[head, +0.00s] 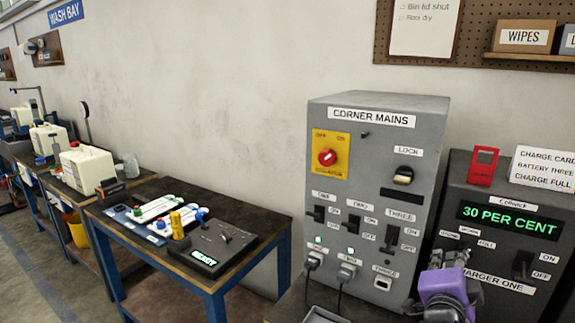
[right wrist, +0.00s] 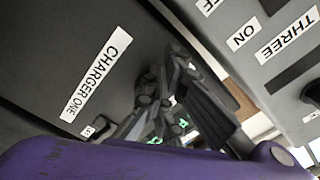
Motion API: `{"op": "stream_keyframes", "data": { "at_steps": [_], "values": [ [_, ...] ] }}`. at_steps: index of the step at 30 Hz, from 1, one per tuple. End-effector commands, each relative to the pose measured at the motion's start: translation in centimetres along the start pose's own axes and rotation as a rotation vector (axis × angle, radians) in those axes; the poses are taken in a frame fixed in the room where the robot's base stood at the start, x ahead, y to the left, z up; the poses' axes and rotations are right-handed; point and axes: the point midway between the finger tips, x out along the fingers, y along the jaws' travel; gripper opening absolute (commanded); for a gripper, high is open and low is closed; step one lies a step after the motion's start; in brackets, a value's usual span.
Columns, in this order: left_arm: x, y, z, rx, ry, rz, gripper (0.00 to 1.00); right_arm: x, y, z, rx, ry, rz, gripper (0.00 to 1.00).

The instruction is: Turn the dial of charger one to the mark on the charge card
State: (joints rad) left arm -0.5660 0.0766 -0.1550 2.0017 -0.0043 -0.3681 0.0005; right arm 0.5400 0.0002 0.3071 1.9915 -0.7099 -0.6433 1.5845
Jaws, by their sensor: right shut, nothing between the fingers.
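Charger one (head: 466,200) is the grey box at the right, with a green display (head: 508,219) reading 30 PER CENT. Small dial marks, with FULL legible at the right, sit below the display. The dial itself is hidden behind my right gripper (head: 452,258). The charge card (head: 543,168) leans on top of the charger and reads BATTERY THREE, CHARGE FULL. My right gripper is shut and empty in front of the dial area; I cannot tell whether it touches the dial. In the right wrist view the shut fingers (right wrist: 165,85) are close to the charger's label (right wrist: 96,80). My left gripper is out of view.
The charger's black ON/OFF switch (head: 523,265) is right of my gripper. A red tag (head: 482,166) stands on the charger. A table with a control box (head: 215,240) is farther left.

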Motion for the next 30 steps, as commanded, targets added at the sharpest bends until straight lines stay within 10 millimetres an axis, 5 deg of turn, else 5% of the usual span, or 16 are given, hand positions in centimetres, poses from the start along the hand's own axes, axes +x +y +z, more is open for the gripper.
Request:
{"op": "stream_keyframes", "data": {
  "at_steps": [10, 24, 30],
  "values": [
    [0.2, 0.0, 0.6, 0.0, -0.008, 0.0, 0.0, -0.3, -0.2, 0.9, 0.002, -0.002, 0.001, 0.0],
    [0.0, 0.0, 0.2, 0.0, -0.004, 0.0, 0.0, -5.5, -0.2, 0.8, 0.002, -0.001, 0.001, 0.0],
    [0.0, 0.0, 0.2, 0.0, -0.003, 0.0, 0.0, -6.1, -0.2, 0.8, 0.0, -0.001, 0.001, 0.0]
  ]
}}
